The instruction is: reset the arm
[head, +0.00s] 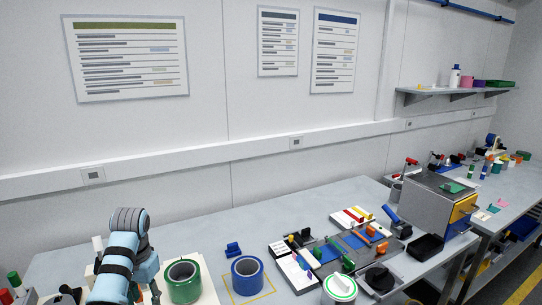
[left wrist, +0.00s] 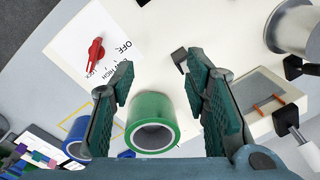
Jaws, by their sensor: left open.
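My left arm (head: 122,262) comes up at the lower left of the head view; its fingers are not clearly visible there. In the left wrist view my left gripper (left wrist: 155,68) is open, with its two green-padded fingers wide apart and nothing held. A green ring-shaped roll (left wrist: 152,122) shows in the gap between the fingers, apparently beyond them and not gripped. The same green roll (head: 183,282) stands right of my arm in the head view. My right gripper is in neither view.
A blue roll (head: 247,278) stands inside a yellow outline on the table. A tray of coloured parts (head: 335,250) and a metal box (head: 428,205) are farther right. A red lever (left wrist: 96,50) on a white panel lies near the left finger.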

